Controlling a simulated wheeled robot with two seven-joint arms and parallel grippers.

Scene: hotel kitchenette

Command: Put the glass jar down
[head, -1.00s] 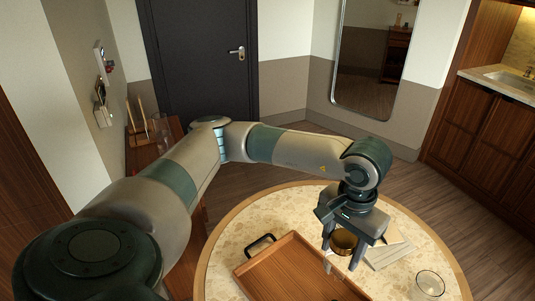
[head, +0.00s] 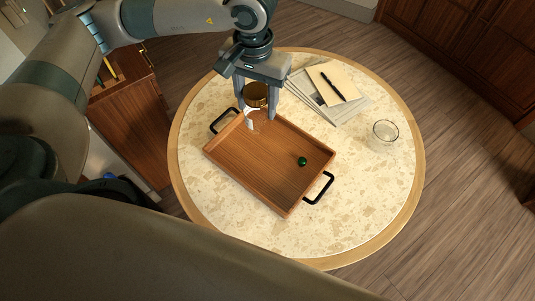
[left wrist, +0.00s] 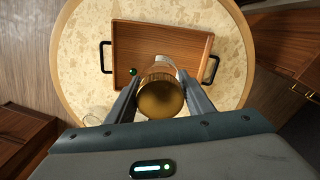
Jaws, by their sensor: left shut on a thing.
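The glass jar (head: 256,95) has a brown-gold lid. My left gripper (head: 260,119) is shut on it, one finger on either side, and points down over the far end of the wooden tray (head: 250,161). In the left wrist view the jar's round lid (left wrist: 160,96) shows between the fingers, with the tray (left wrist: 138,38) beyond it. The jar's clear body is hard to make out, and I cannot tell whether its base touches the tray. My right gripper is not in view.
The tray has black handles and holds a small green ball (head: 302,161); most of its floor is bare. Papers and a notebook (head: 325,83) with a pen lie behind. A clear glass bowl (head: 385,132) stands at right.

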